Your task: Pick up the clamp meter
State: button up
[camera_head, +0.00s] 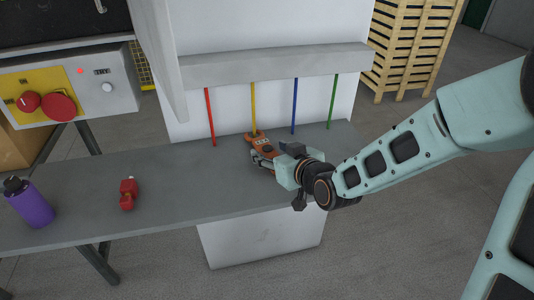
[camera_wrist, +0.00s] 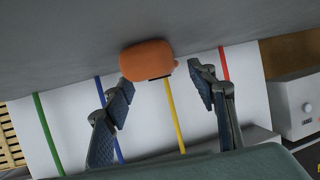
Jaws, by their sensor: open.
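The clamp meter (camera_head: 258,142) is orange and dark and lies on the grey bench near its back edge, by the foot of the yellow rod. In the wrist view the orange body of the clamp meter (camera_wrist: 148,60) shows ahead of and between the fingertips. My gripper (camera_head: 277,157) reaches over the bench from the right, close to the clamp meter, and hides part of it. I cannot tell whether a finger touches the meter.
On the grey bench (camera_head: 170,185) stand a red object (camera_head: 128,193) and a purple bottle (camera_head: 30,202) at the left. Red, yellow (camera_head: 253,105), blue and green rods rise behind the meter under a grey ledge (camera_head: 270,65). The bench between the red object and my gripper is clear.

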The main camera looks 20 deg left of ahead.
aim_at(265, 146)
jog(key=x, duration=0.3)
jog(key=shift+w+a+b, duration=0.25)
jog(key=shift+w+b, duration=0.05)
grip_shut()
jog(key=shift+r, duration=0.2)
